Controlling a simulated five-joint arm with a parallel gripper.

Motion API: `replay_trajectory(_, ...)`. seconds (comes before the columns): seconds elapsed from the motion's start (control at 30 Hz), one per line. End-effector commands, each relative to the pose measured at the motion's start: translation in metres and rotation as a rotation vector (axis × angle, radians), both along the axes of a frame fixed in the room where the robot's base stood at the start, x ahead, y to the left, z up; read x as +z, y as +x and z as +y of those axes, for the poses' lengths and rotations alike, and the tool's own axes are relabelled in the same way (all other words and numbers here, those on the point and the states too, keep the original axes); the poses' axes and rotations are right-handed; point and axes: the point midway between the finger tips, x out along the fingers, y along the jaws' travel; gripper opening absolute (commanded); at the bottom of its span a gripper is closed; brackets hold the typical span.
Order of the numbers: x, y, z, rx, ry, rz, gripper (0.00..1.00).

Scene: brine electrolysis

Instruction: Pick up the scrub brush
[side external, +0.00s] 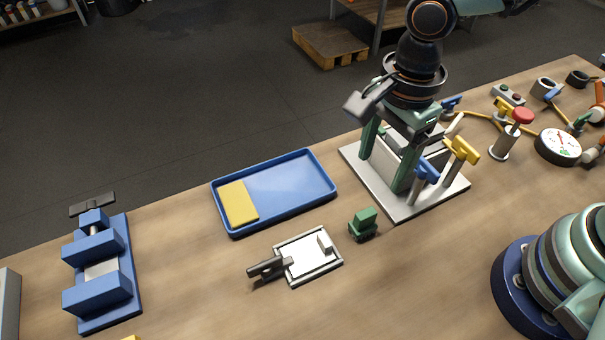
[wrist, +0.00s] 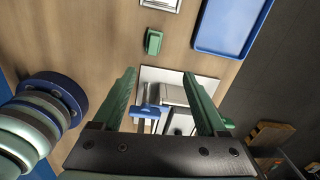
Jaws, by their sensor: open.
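The scrub brush (side external: 363,223) is a small green block with a darker lower part, standing on the wooden bench between the blue tray and the white plate. It also shows in the wrist view (wrist: 153,41), beyond my fingertips and near the top middle. My gripper (side external: 384,175) points down over the white plate with its two green fingers apart and nothing seen between them. In the wrist view my gripper (wrist: 158,73) is open, with the plate's grey block and a blue handle seen below and between the fingers. It is apart from the brush.
A blue tray (side external: 290,187) holds a yellow sponge (side external: 238,203). A dustpan-like white tray (side external: 305,257) lies in front. The white plate (side external: 405,211) bears a grey block and blue and yellow valve handles (side external: 461,150). A blue vise (side external: 100,270) stands left; gauges and fittings crowd the right.

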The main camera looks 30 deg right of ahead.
Motion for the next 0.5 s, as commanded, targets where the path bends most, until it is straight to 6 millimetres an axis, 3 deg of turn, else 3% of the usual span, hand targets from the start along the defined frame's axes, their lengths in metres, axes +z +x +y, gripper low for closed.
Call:
replay_trajectory(0.27,-0.019,-0.009,0.012,-0.115,-0.021,0.031,0.75)
replay_trajectory(0.5,-0.059,-0.01,0.011,-0.115,-0.023,0.033,0.75)
